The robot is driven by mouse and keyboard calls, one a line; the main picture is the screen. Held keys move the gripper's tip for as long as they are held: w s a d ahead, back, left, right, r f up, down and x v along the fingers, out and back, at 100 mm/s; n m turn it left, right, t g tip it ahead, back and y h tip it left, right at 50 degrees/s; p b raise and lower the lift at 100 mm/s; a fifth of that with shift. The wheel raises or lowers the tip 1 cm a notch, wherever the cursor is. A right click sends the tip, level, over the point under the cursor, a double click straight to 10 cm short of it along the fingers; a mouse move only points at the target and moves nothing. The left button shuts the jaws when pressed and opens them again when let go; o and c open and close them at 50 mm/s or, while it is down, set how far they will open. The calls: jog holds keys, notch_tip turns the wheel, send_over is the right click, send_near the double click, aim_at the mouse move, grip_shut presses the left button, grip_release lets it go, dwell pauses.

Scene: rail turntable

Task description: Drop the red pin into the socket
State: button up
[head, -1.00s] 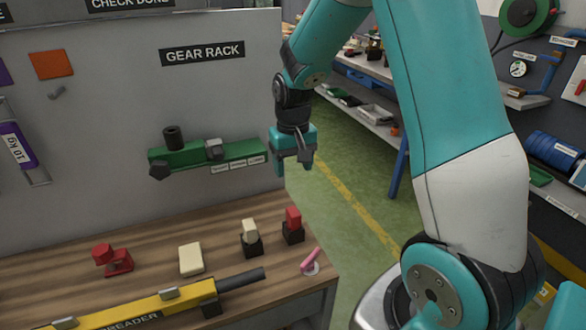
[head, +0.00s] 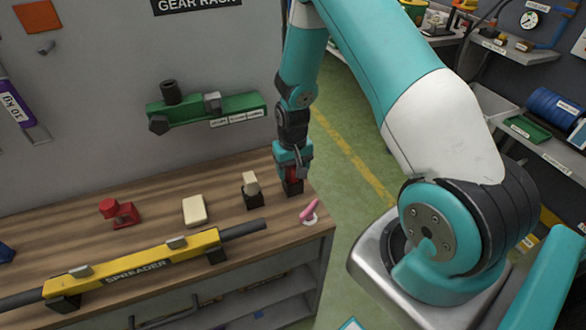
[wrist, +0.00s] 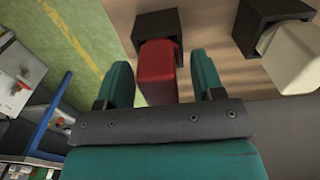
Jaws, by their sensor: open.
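The red pin (head: 292,174) is a block-shaped piece standing in a black holder (head: 292,188) near the bench's right end. My gripper (head: 294,165) is low over it, pointing down and partly covering it. In the wrist view the red pin (wrist: 157,72) is between my open fingers (wrist: 163,82), with a gap on both sides. Its lower end is in the black holder (wrist: 156,25). I cannot tell for sure which piece is the socket; a red base (head: 126,215) lies on the left of the bench beside a red block (head: 108,207).
A cream block in a black holder (head: 250,187) stands just left of my gripper. A pink lever (head: 309,210) is at the bench's right edge. A cream slab (head: 194,210) and a yellow spreader bar (head: 140,262) lie further left and in front. A green rack (head: 238,109) is on the wall.

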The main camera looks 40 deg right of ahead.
jog(key=shift+f, duration=0.4)
jog(key=shift+c, duration=0.4)
jog(key=c, duration=0.8)
jog(key=shift+r, duration=0.1)
jog(key=shift+r+p, duration=0.55)
jog(key=shift+r, duration=0.1)
jog(key=shift+r+p, duration=2.25)
jog(key=shift+r, duration=0.8)
jog(key=shift+r+p, duration=1.8)
jog(key=shift+r, duration=0.65)
